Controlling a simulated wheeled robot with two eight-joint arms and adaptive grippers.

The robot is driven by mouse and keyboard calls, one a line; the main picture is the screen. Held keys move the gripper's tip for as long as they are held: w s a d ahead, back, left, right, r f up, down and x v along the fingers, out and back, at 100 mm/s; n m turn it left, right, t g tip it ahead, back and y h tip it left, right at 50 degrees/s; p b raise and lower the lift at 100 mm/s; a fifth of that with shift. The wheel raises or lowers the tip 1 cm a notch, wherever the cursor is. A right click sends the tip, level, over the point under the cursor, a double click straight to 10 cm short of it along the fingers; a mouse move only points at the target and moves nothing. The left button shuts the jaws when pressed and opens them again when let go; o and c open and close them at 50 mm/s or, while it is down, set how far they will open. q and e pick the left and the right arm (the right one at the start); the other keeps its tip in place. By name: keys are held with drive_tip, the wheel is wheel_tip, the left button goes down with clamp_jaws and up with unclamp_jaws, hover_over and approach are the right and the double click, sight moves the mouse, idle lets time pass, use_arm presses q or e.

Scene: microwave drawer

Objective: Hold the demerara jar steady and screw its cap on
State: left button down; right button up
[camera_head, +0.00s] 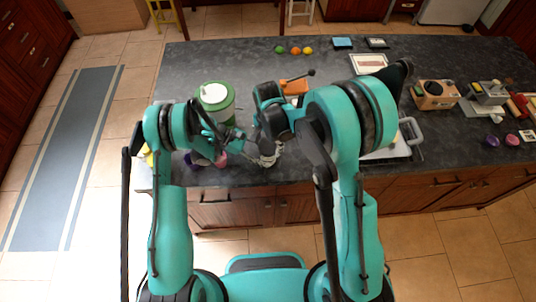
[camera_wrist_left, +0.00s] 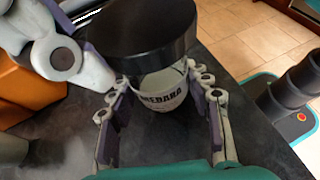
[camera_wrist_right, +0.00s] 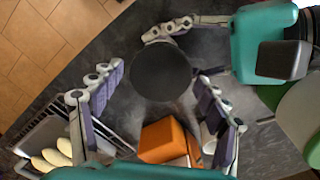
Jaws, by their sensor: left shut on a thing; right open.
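The demerara jar (camera_wrist_left: 160,97) is pale with dark lettering and stands upright in the left wrist view. My left gripper (camera_wrist_left: 151,84) is shut on it, with one finger on each side. The wide black cap (camera_wrist_left: 140,30) is over the jar's mouth, and its round top (camera_wrist_right: 160,75) faces the right wrist camera. I cannot tell how far it is threaded. My right gripper (camera_wrist_right: 158,78) is open, its fingers spread either side of the cap. In the head view my arms hide most of the jar and cap.
An orange block (camera_wrist_right: 168,140) stands close to the jar. A green and white canister (camera_head: 216,101) is behind my left arm. A grey rack with yellow items (camera_wrist_right: 50,158) is on the other side.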

drive_tip(key=n, duration=0.4)
drive_tip(key=shift+n, duration=0.4)
drive_tip(key=n, duration=0.5)
drive_tip(key=shift+n, duration=0.3)
drive_tip(key=n, duration=0.4)
drive_tip(key=shift+n, duration=0.3)
drive_tip(key=n, duration=0.5)
